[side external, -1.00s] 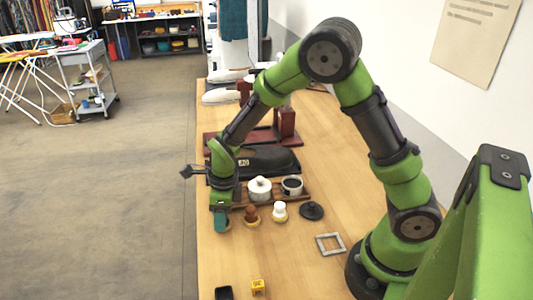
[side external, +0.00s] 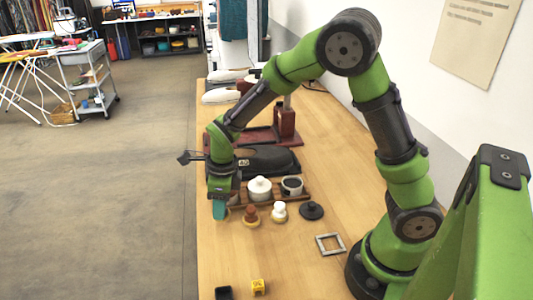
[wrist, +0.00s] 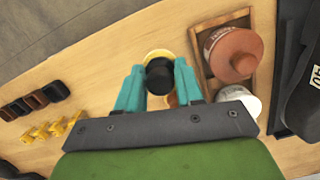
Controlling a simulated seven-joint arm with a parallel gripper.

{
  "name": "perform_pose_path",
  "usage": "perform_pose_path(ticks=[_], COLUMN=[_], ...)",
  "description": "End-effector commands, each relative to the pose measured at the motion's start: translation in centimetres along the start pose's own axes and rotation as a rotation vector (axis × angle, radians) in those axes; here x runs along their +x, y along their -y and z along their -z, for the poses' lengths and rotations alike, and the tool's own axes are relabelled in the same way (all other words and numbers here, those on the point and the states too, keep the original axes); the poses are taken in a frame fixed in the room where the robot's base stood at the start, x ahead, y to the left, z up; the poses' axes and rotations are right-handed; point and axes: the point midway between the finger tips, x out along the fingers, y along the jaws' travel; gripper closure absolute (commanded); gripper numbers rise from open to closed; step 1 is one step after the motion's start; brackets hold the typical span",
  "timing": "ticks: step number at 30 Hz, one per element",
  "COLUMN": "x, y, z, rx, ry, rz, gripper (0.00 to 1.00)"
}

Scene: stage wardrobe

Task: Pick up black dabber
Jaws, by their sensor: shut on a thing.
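The black dabber (wrist: 159,77) has a round dark top with a pale yellow base showing behind it in the wrist view. My gripper (wrist: 159,71) has a teal finger on each side of it and is shut on it. In the side view my gripper (side external: 220,209) points down near the left edge of the wooden table, and its fingers hide the dabber there. I cannot tell whether the dabber's base touches the table. A brown dabber (side external: 251,214) and a white dabber (side external: 279,210) stand to the right of my gripper.
A wooden tray (wrist: 247,20) holds a terracotta pot (wrist: 233,53), a white pot (side external: 259,187) and a dark-topped pot (side external: 292,184). A black lidded disc (side external: 311,210), a grey square frame (side external: 330,244), and yellow (side external: 258,287) and black (side external: 223,292) blocks lie nearby.

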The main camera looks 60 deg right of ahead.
Motion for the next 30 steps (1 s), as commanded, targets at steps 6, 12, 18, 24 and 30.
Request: perform_pose_path(ticks=[6, 12, 18, 24, 30], x=[-0.9, -1.8, -2.6, -3.0, -3.1], y=[-2.1, -3.9, -5.5, -6.2, -6.4], z=[4.6, 8.5, 12.1, 13.9, 14.4], rx=[-0.001, -0.001, -0.001, 0.000, 0.000], ry=[-0.001, 0.000, 0.001, -0.001, -0.001], rz=[-0.003, -0.003, -0.003, -0.002, -0.001], gripper=[0.92, 0.92, 0.92, 0.92, 0.92])
